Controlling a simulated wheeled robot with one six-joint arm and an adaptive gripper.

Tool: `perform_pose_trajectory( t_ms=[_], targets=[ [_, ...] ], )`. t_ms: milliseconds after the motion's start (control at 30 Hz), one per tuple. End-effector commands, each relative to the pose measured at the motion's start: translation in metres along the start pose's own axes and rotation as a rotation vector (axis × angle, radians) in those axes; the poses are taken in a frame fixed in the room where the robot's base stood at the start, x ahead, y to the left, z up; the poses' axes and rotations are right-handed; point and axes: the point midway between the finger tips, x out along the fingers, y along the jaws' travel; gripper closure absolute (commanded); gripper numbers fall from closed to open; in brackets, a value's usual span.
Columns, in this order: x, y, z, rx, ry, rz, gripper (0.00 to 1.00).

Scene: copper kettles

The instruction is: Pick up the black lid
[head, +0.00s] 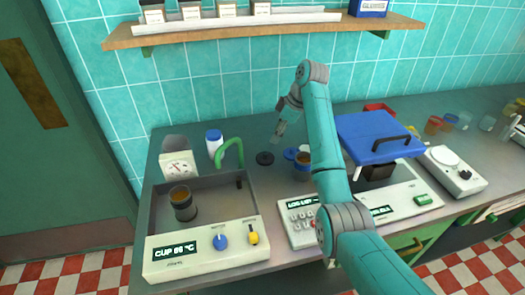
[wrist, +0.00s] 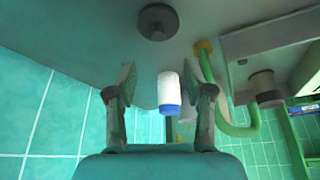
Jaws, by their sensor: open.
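The black lid (head: 265,158) is a small dark disc lying flat on the grey counter, right of the green tap. It also shows in the wrist view as a dark round disc with a knob (wrist: 157,22) at the top. My gripper (head: 280,132) is above the counter, up and to the right of the lid in the head view. In the wrist view its two fingers (wrist: 158,75) are apart with nothing held between them. The lid is beyond the fingertips, apart from them.
A white bottle with a blue cap (head: 214,144) and a green tap (head: 231,151) stand left of the lid. A blue lid (head: 290,154) and a cup (head: 303,160) are close on its right. A sink unit (head: 217,208) holds another cup (head: 183,204). A shelf (head: 250,29) hangs above.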

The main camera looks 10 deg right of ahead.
Motion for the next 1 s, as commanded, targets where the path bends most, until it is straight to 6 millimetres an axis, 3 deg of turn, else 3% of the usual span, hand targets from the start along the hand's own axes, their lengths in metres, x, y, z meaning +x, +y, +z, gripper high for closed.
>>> perform_pose_trajectory(
  t_ms=[300, 567, 800, 1000],
  targets=[
    [0.044, 0.000, 0.000, 0.000, -0.001, -0.002, 0.48],
    [0.062, 0.001, 0.001, 0.001, -0.001, -0.002, 0.48],
    [0.095, 0.003, 0.003, 0.000, -0.001, -0.003, 0.48],
    [0.105, 0.003, 0.003, 0.000, 0.000, -0.001, 0.48]
  ],
)
